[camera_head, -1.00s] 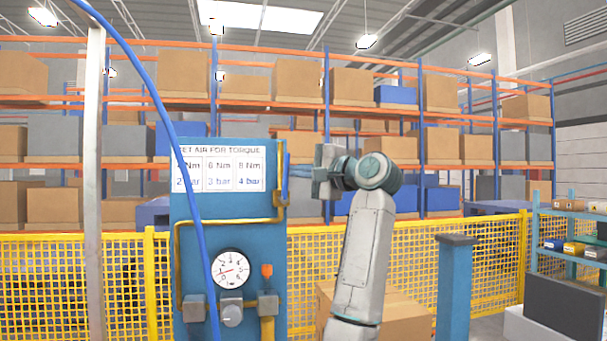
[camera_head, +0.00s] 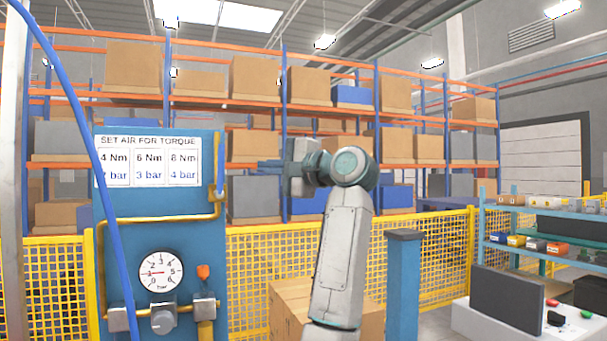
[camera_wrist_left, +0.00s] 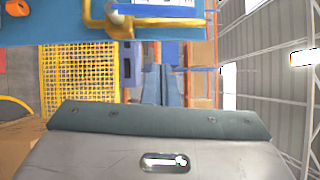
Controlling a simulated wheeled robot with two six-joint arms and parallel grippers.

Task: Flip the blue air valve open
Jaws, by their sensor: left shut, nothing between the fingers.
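The blue air valve (camera_head: 219,178) sits on the yellow pipe at the upper right edge of the blue panel (camera_head: 160,235). Its blue handle stands upright. My left gripper (camera_head: 262,166) is to the right of the valve, shut and empty, fingers pointing left toward the panel. A clear gap separates the fingertips from the handle. In the left wrist view, the shut fingers (camera_wrist_left: 162,85) are below the panel's edge, and the yellow pipe (camera_wrist_left: 160,22) shows at the top. My right gripper is not in view.
A pressure gauge (camera_head: 161,271) and an orange knob (camera_head: 203,272) are lower on the panel. A blue hose (camera_head: 90,150) hangs in front. Yellow mesh fencing (camera_head: 255,262), a cardboard box (camera_head: 290,305) and a blue post (camera_head: 404,285) stand behind or beside my arm.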

